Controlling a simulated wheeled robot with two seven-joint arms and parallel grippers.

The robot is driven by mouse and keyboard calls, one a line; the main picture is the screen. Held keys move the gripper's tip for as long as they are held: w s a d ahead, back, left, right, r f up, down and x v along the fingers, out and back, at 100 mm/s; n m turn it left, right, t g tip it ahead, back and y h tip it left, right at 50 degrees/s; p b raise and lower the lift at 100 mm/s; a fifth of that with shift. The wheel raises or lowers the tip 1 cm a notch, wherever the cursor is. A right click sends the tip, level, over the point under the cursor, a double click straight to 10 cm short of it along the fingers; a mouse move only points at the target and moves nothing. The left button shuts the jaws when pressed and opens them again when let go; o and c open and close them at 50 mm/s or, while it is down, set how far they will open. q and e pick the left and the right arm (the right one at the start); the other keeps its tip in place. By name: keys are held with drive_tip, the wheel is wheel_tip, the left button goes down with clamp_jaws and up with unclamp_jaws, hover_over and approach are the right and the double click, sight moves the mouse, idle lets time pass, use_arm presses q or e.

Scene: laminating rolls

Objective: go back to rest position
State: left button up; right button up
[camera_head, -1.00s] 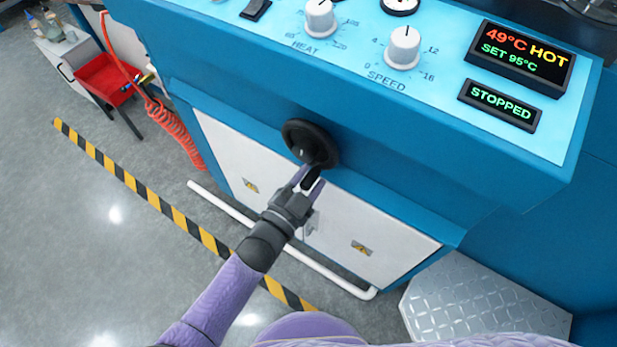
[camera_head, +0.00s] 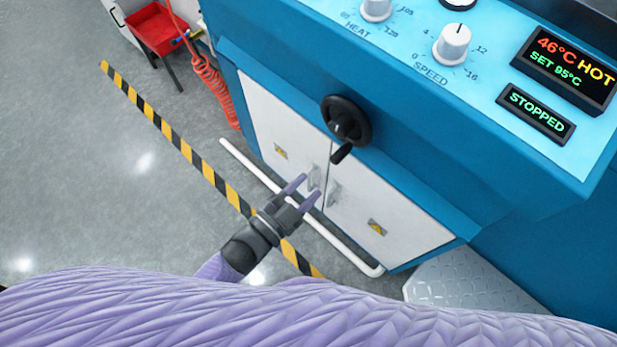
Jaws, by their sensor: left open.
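My left gripper (camera_head: 306,192) is open and empty, with its two purple fingers apart. It is below the black handwheel (camera_head: 347,121) and clear of it. The handwheel is on the blue front of the machine (camera_head: 420,150), and its crank handle points down and left. In the picture the fingers overlap the lower part of the white cabinet doors, near their handles; I cannot tell how close they are. My right gripper is not in view.
The panel display (camera_head: 565,68) reads 46°C HOT, SET 95°C; another (camera_head: 536,114) reads STOPPED. A white rail (camera_head: 300,210) runs low before the cabinet. A red cart (camera_head: 158,30) and coiled red hose (camera_head: 212,88) stand at upper left. Striped floor tape (camera_head: 180,145) borders open floor.

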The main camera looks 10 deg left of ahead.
use_arm(q)
drive_tip(key=s+a+f+n+g+y+p, duration=0.45)
drive_tip(key=s+a+f+n+y, duration=0.2)
drive_tip(key=s+a+f, duration=0.35)
drive_tip(key=s+a+f+n+g+y, duration=0.1)
drive_tip(key=s+a+f+g, duration=0.1)
drive_tip(key=s, duration=0.6)
drive_tip(key=s+a+f+n+g+y+p, duration=0.1)
drive_tip(key=s+a+f+n+g+y, duration=0.1)
drive_tip(key=s+g, duration=0.3)
drive_tip(key=s+a+f+n+g+y, duration=0.1)
drive_tip(key=s+a+f+g+y, duration=0.1)
drive_tip(key=s, duration=0.8)
drive_tip(key=shift+s+a+f+g+p, duration=0.35)
drive_tip(key=shift+a+g+p, duration=0.05)
drive_tip(key=shift+a+g, duration=0.4)
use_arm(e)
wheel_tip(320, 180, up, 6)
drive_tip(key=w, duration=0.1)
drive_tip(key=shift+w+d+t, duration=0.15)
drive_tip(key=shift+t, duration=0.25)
use_arm(q)
drive_tip(key=shift+n, duration=0.25)
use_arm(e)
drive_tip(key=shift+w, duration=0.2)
